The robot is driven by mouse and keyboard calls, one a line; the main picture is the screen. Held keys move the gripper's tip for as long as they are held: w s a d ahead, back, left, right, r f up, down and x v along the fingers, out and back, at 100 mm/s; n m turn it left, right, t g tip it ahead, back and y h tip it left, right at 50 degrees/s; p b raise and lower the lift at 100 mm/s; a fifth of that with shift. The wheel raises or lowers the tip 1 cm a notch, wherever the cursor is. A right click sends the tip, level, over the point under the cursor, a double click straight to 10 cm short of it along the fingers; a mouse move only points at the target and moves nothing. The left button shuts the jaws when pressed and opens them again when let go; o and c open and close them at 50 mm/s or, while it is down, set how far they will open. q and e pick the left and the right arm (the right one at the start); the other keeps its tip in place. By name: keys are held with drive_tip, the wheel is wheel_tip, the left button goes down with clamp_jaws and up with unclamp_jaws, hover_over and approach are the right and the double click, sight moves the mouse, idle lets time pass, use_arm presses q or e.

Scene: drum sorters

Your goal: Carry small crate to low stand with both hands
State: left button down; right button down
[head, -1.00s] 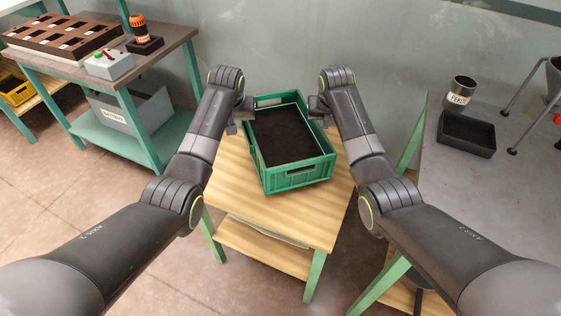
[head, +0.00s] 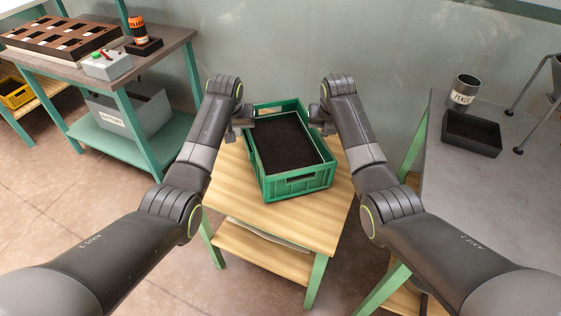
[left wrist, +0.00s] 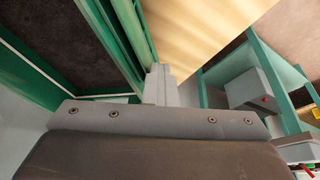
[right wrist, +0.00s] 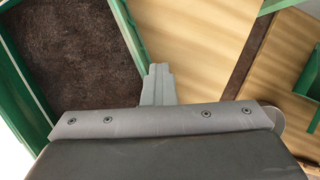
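The small green crate (head: 300,186), filled with dark material, is over the wooden top of the low stand (head: 236,190); I cannot tell whether its base touches. The stand has green legs and a lower shelf. My left gripper (head: 241,126) is at the crate's left wall and my right gripper (head: 319,122) at its right wall. In the left wrist view the fingers (left wrist: 160,85) look close together at the green wall (left wrist: 125,35). In the right wrist view the fingers (right wrist: 156,85) are likewise at the wall (right wrist: 126,30). Both seem shut on the crate; the contact is partly hidden.
A grey table (head: 500,220) stands close on the right, with a black tray (head: 471,133) and a labelled metal can (head: 464,91). A green-legged bench (head: 165,45) on the left holds a control box (head: 107,66) and a grey bin on its shelf. A wall is behind the stand.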

use_arm(q)
drive_tip(key=c, duration=2.1)
unclamp_jaws()
drive_tip(key=shift+a+r, duration=0.15)
drive_tip(key=shift+a, duration=0.55)
drive_tip(key=o, duration=0.4)
drive_tip(key=shift+s+a, duration=0.1)
drive_tip(key=shift+a, duration=0.3)
use_arm(e)
drive_tip(key=shift+s+d+r, duration=0.1)
drive_tip(key=shift+d, duration=1)
drive_tip(key=c, duration=2.2)
unclamp_jaws()
use_arm(q)
drive_tip(key=shift+a, duration=0.1)
use_arm(e)
drive_tip(key=c, duration=1.7)
unclamp_jaws()
drive_tip(key=shift+d, duration=0.1)
use_arm(q)
drive_tip(key=v, duration=1.1)
drive_tip(key=shift+s+r, duration=0.25)
drive_tip(key=shift+r, duration=0.05)
use_arm(e)
drive_tip(key=v, duration=1.1)
drive_tip(key=shift+s+r, duration=0.25)
drive_tip(key=shift+r, duration=0.1)
